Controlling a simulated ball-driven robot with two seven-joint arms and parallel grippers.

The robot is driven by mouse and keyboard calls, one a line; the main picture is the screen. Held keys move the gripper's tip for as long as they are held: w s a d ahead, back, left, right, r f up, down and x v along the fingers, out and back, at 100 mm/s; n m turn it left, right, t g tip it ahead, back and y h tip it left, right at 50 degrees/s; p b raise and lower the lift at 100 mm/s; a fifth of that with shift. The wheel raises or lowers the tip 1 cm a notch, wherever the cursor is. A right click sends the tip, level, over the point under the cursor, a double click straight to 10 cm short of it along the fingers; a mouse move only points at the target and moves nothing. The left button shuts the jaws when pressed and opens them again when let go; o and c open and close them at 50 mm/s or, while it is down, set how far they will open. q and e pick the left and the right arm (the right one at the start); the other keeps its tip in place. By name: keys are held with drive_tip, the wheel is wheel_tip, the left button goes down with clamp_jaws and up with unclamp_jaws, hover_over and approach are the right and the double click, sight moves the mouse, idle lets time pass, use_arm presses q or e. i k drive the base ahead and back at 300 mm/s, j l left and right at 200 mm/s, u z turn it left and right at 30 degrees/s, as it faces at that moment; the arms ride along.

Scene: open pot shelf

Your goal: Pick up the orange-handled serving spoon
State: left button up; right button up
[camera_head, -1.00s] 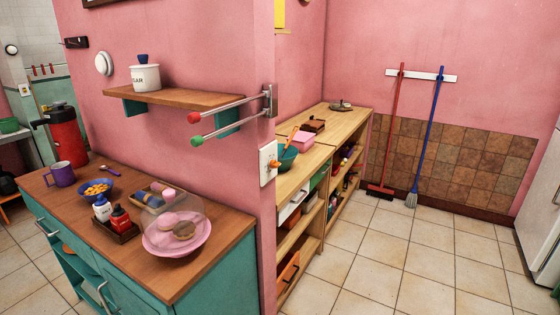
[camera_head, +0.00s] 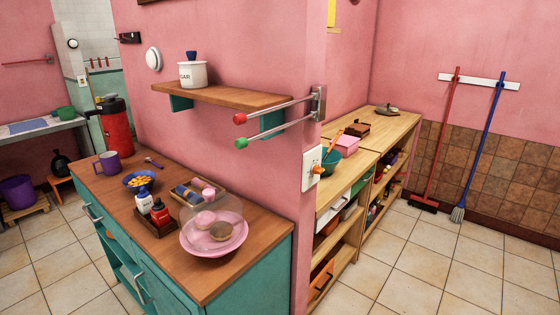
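No serving spoon can be made out for certain. An orange-brown handle (camera_head: 338,136) sticks up out of a teal bowl (camera_head: 345,145) on the wooden shelf unit at the right of the pink wall's end. What the handle belongs to is hidden inside the bowl. A small spoon-like item (camera_head: 153,162) with a purplish look lies on the counter behind the blue bowl; it is too small to tell more. Neither of my grippers is in view.
A teal cabinet with a wooden top (camera_head: 232,262) stands in front, holding a pink covered cake plate (camera_head: 214,238) and condiment bottles. Two towel rods (camera_head: 275,113) jut from the wall end. Tiled floor (camera_head: 400,255) is clear at right. A broom (camera_head: 480,150) leans behind.

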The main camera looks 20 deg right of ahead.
sight(336, 139)
drive_tip(key=i+l+u, duration=0.3)
drive_tip(key=l+u, duration=0.15)
drive_tip(key=l, duration=0.2)
drive_tip(key=i+l+u, duration=0.2)
drive_tip(key=l, duration=0.15)
drive_tip(key=l+u, duration=0.2)
drive_tip(key=l, duration=0.15)
drive_tip(key=i+l+u, duration=0.1)
drive_tip(key=l, duration=0.8)
drive_tip(key=i+l, duration=0.15)
drive_tip(key=l, duration=0.8)
drive_tip(key=i+l+u, duration=0.15)
drive_tip(key=l, duration=1.75)
drive_tip(key=i+u, duration=0.05)
drive_tip(key=i, duration=0.05)
